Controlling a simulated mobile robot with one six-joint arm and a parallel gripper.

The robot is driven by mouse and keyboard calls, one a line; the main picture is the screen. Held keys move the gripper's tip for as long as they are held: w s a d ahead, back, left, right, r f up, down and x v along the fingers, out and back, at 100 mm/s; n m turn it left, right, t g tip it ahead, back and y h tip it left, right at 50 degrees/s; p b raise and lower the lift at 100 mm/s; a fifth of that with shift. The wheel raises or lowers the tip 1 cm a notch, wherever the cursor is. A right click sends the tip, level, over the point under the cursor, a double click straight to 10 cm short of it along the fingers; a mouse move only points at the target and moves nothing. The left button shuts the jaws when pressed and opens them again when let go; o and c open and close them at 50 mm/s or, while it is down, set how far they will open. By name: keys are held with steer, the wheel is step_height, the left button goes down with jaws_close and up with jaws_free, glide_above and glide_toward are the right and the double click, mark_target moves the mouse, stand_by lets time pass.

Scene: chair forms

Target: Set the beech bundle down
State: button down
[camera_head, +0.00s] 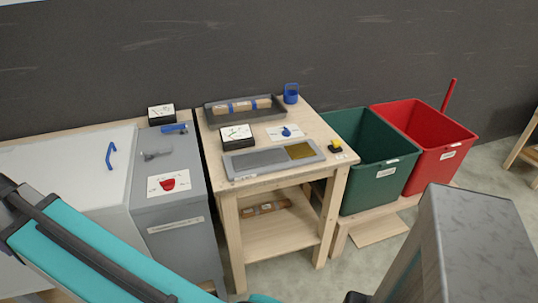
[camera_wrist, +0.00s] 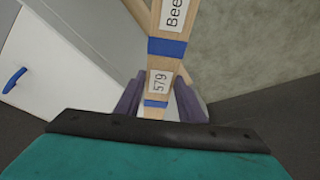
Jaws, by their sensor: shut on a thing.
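The beech bundle (camera_wrist: 167,47) is pale wood with blue bands and white labels, one starting "Bee" and one reading "579". It shows in the wrist view, running from the top edge down between the fingers. My gripper (camera_wrist: 158,104) is shut on it, with a dark purple finger on each side. The bundle's upper end is cut off by the frame. In the head view I cannot make out the held bundle or the fingertips.
A wooden workbench (camera_head: 228,196) holds a dark tray (camera_head: 210,122) of banded wood pieces, a gauge (camera_head: 236,137), a blue cup (camera_head: 291,93) and a grey panel (camera_head: 245,163). A bundle (camera_head: 266,209) lies on its lower shelf. Green (camera_head: 375,180) and red (camera_head: 435,150) bins stand right.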

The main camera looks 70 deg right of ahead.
steer(key=s+d+m+h, duration=0.35)
steer(key=d+m, duration=0.35)
steer(key=d, duration=1.5)
steer(key=s+d+f+m+g, duration=0.1)
steer(key=s+d+m, duration=0.2)
steer(key=s+d, duration=0.45)
steer(key=s+d+m+g, duration=0.2)
steer(key=s+d+m, duration=0.25)
steer(key=d, duration=0.65)
steer(key=s+d+m+g+p, duration=0.15)
steer(key=s+d+m, duration=0.45)
steer(key=s+d, duration=1)
steer(key=s+d+m+g, duration=0.3)
steer(key=s+m, duration=0.4)
steer(key=s, duration=1.7)
steer(key=shift+s+d+f+y, duration=0.15)
steer(key=shift+s+d+y, duration=0.25)
steer(key=shift+d, duration=0.3)
steer(key=shift+w+m, duration=0.1)
steer(key=shift+m, duration=0.15)
steer(key=w+d+p, duration=0.1)
steer(key=w, duration=0.3)
steer(key=w+d+f+p, duration=0.1)
steer(key=w+d, duration=0.1)
steer(key=w, duration=0.3)
steer(key=w+d+p, duration=0.1)
steer(key=w+d, duration=0.1)
steer(key=w, duration=0.2)
steer(key=shift+w+f, duration=0.2)
steer(key=shift+w, duration=0.15)
